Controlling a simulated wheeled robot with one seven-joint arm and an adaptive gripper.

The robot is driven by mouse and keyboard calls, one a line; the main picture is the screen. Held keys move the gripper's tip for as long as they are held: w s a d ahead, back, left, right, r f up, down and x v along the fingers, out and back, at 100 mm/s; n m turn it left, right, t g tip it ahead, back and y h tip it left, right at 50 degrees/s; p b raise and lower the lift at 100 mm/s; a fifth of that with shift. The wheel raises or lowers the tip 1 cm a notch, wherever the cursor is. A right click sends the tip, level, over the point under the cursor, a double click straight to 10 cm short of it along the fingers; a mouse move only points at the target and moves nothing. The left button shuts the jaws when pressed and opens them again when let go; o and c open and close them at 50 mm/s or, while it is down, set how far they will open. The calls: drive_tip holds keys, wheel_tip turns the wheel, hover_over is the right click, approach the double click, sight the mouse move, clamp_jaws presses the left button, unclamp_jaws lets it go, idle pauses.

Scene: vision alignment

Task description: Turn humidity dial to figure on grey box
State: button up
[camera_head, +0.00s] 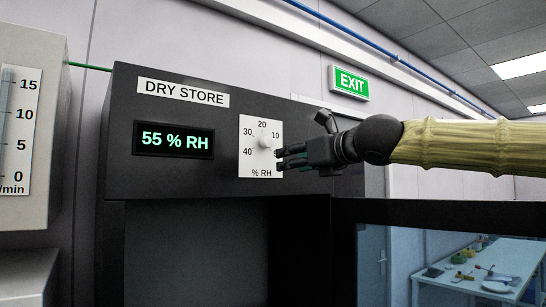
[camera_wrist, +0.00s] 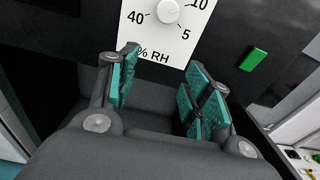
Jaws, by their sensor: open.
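The humidity dial is a white knob (camera_head: 263,143) on a white scale plate (camera_head: 248,165) marked in % RH. In the head view 10, 20, 30 and 40 are readable; a 5 also shows in the wrist view. The knob (camera_wrist: 167,11) is at the top of the wrist view; its pointer direction is unclear. My gripper (camera_head: 279,158) is open with its fingertips just right of and below the knob. In the wrist view my gripper (camera_wrist: 160,76) has empty teal pads apart below the knob. A light grey box (camera_head: 45,170) at far left bears a scale of 0 to 15; its left side is cut off.
The dark cabinet (camera_head: 180,185) labelled DRY STORE has a display (camera_head: 174,139) reading 55 % RH and an open recess below. A small green block (camera_wrist: 253,59) is right of the dial plate. A table with objects stands at lower right.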

approach(270, 141)
drive_tip(key=s+d+f, duration=0.1)
drive_tip(key=shift+m+t+y, duration=0.3)
drive_tip(key=shift+m+y, duration=0.1)
drive_tip(key=p+x, duration=0.2)
drive_tip(key=x, duration=0.8)
drive_tip(key=c, duration=1)
